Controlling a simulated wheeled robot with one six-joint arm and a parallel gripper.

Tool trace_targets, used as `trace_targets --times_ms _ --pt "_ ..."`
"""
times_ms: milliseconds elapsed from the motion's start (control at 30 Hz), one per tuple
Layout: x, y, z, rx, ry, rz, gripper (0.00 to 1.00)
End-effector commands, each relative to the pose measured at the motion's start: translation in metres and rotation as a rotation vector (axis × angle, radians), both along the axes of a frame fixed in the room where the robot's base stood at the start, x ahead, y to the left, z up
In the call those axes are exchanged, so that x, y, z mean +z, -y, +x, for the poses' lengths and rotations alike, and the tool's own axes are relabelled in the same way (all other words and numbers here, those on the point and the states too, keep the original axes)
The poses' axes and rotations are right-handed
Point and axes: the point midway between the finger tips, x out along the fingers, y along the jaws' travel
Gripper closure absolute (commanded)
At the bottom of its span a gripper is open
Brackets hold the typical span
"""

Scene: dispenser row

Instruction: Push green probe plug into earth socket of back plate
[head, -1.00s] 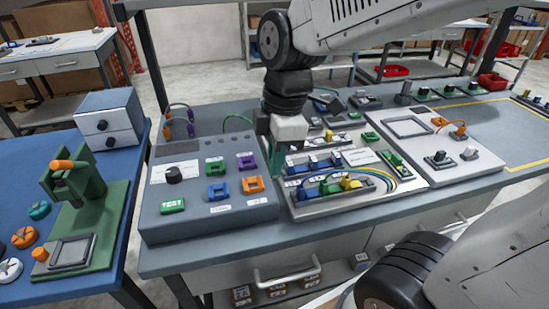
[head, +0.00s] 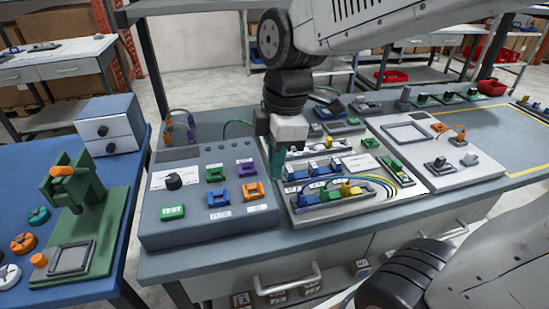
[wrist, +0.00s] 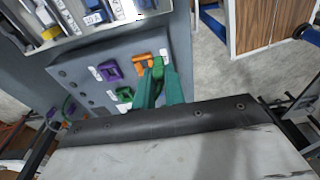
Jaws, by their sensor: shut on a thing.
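My gripper (head: 276,165) is shut, with its teal fingers pointing down, above the gap between the grey tester box and the back plate. A green cable (head: 238,122) arcs behind the tester to behind my gripper. The back plate (head: 345,212), light grey, carries blue, green and yellow terminal blocks. Its green block (head: 331,196) sits in the front row; I cannot tell which opening is the earth socket.
The tester (head: 190,232) has green, purple, blue and orange holders (head: 253,191), a black knob and a green TEST button. A white panel (head: 450,172) stands right of the back plate. Coloured wires (head: 385,185) loop over the plate's right side. A blue table (head: 25,175) is at left.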

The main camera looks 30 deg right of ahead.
Motion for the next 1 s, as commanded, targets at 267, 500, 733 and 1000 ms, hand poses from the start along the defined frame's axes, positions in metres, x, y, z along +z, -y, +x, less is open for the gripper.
trace_targets --times_ms 267,500,733,1000 --pt "0.01 0.0 0.0 0.0 0.002 0.001 1.0" --pt "0.028 0.0 0.0 0.0 0.001 0.0 1.0" --pt "0.03 0.0 0.0 0.0 0.0 0.0 1.0" --pt "0.025 0.015 0.004 -0.051 -0.002 -0.001 1.0"
